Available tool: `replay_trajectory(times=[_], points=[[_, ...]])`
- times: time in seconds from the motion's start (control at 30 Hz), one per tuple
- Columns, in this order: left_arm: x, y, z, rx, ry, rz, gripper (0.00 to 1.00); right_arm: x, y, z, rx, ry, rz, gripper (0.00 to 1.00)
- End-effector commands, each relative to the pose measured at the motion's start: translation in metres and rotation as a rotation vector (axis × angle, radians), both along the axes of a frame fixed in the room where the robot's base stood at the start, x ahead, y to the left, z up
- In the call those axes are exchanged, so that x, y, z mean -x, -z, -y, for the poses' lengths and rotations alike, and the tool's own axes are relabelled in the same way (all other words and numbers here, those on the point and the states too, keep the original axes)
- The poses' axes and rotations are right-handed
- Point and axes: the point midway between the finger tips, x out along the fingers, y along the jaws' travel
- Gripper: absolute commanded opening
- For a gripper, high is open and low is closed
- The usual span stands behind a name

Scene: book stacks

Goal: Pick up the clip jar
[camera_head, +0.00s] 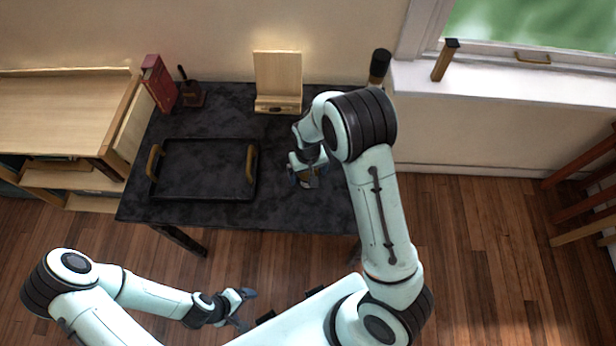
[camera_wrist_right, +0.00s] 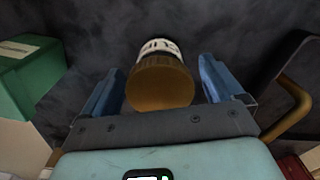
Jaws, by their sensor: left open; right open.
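The clip jar (camera_wrist_right: 160,82) has a brown-gold lid and a white label with dark lettering. In the right wrist view it stands between the two blue fingers of my right gripper (camera_wrist_right: 168,88), with gaps at both sides. In the head view my right gripper (camera_head: 303,178) is low over the right part of the black table, and the jar (camera_head: 311,183) is mostly hidden by it. The right gripper is open around the jar. My left gripper (camera_head: 243,305) is open and empty, in front of the table and away from the jar.
A black tray (camera_head: 205,196) with wooden handles lies left of my right gripper. A green box (camera_wrist_right: 30,75) is beside the jar in the wrist view. A wooden stand (camera_head: 278,75), a red book (camera_head: 158,82) and a dark cylinder (camera_head: 379,66) are at the back.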

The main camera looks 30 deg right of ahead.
Motion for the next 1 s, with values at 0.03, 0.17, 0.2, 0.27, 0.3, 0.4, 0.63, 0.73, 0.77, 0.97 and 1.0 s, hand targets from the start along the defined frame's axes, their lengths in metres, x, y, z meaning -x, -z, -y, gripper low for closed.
replay_trajectory(times=[0.03,0.17,0.2,0.27,0.3,0.4,0.63,0.73,0.77,0.97,1.0], points=[[0.000,0.000,0.000,0.000,0.000,0.000,0.85,0.000,0.000,0.000,0.000,0.000,0.000,0.88],[0.000,0.000,0.000,0.000,0.000,0.000,0.85,0.000,0.000,0.000,0.000,0.000,0.000,0.45],[0.000,0.000,0.000,0.000,0.000,0.000,0.85,0.000,-0.001,0.000,0.000,0.000,0.000,0.32],[0.000,0.000,0.000,0.000,0.000,0.000,0.85,0.000,-0.001,0.000,0.000,0.000,0.001,0.30],[0.000,0.000,0.000,0.000,0.000,0.000,0.85,0.000,-0.001,0.000,0.000,0.000,0.001,0.30],[0.000,0.000,0.000,0.000,0.000,0.000,0.85,0.000,-0.001,0.000,0.000,0.000,0.001,0.30],[-0.001,-0.001,0.000,0.000,0.000,0.001,0.85,-0.001,-0.008,0.000,0.000,0.000,0.001,0.30],[-0.002,-0.002,0.000,0.000,0.000,0.002,0.85,-0.001,-0.019,0.000,0.000,0.001,0.004,0.30],[-0.002,-0.003,0.000,0.000,0.000,0.002,0.85,-0.001,-0.024,0.000,0.000,0.000,0.004,0.30],[-0.007,-0.008,0.000,0.001,0.000,0.008,0.85,-0.003,-0.073,0.000,-0.002,-0.001,0.009,0.30],[-0.008,-0.010,0.000,0.000,0.000,0.010,0.85,-0.003,-0.085,-0.001,-0.002,-0.001,0.011,0.30]])
